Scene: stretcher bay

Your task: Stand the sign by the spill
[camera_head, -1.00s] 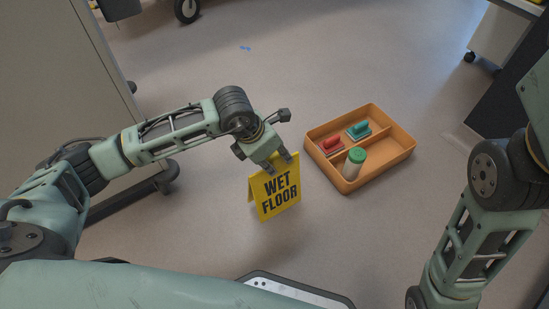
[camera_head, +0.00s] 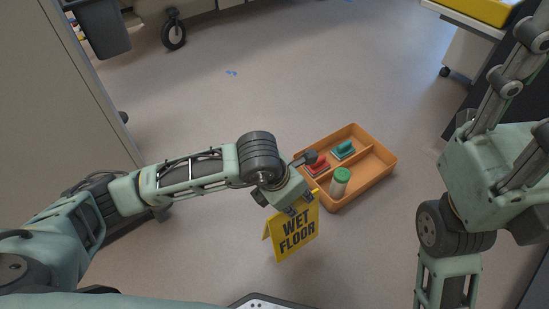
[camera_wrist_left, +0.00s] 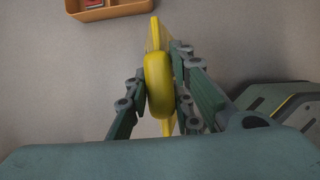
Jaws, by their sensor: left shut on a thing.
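A yellow WET FLOOR sign (camera_head: 297,236) hangs in the grip of my left gripper (camera_head: 299,206), which is shut on its top edge. The left wrist view shows the sign's top (camera_wrist_left: 158,85) between the two fingers. The sign is upright and slightly tilted in the head view; whether its feet touch the floor I cannot tell. A small blue patch (camera_head: 231,73), perhaps the spill, lies on the floor farther back, well apart from the sign. My right gripper (camera_head: 528,105) is raised at the right edge, its fingers apart and their tips cut off.
An orange divided tray (camera_head: 372,193) on the floor holds a red brush (camera_head: 317,166), a teal brush (camera_head: 343,150) and a green-capped bottle (camera_head: 340,181), just right of the sign. A wheel (camera_head: 173,35) stands at the back left. Floor around the blue patch is clear.

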